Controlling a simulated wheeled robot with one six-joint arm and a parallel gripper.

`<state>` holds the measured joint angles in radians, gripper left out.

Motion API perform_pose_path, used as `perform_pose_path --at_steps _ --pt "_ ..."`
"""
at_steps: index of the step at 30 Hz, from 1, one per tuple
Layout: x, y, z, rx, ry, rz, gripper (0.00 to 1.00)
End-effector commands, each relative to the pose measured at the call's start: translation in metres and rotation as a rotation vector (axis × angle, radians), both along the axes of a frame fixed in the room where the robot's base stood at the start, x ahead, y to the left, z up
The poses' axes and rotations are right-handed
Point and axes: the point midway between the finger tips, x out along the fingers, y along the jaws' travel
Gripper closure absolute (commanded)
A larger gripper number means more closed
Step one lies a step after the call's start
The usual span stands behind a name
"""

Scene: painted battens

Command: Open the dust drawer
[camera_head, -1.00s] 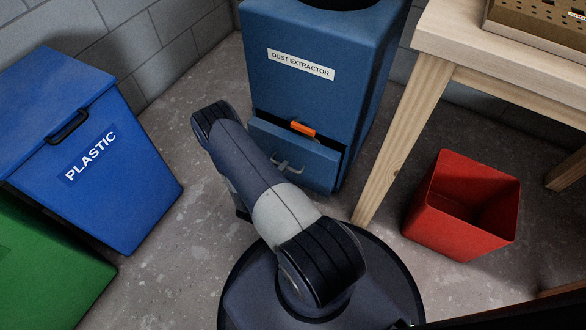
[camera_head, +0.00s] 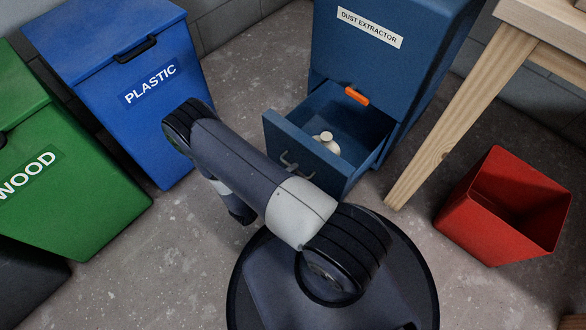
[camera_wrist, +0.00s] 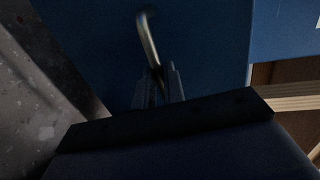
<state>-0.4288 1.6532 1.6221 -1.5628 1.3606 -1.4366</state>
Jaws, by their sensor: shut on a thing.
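The dust drawer (camera_head: 345,165) of the blue dust extractor (camera_head: 358,70) stands well out of its cabinet in the head view. A small whitish object (camera_head: 326,142) lies inside it.
An orange latch (camera_head: 357,96) sits above the drawer opening. A blue plastic bin (camera_head: 165,130) and a green wood bin (camera_head: 85,200) stand on the left. A red bin (camera_head: 490,230) and a wooden table leg (camera_head: 460,115) are on the right. Bare floor lies between bins and drawer.

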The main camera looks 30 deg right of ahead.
Motion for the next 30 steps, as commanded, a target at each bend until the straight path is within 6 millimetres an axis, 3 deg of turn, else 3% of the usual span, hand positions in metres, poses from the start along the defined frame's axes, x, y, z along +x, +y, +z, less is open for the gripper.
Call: perform_pose_path --at_steps 13,14,21,30 --pt "-0.0003 0.0003 -0.0004 0.001 0.001 -0.001 1.0" --pt "-0.0003 0.0003 -0.0004 0.001 0.001 -0.001 0.88" --pt "0.0 0.0004 -0.0002 0.001 0.0 0.0 0.68" --pt "-0.0004 0.0021 0.0005 0.0 0.0 0.001 0.68"
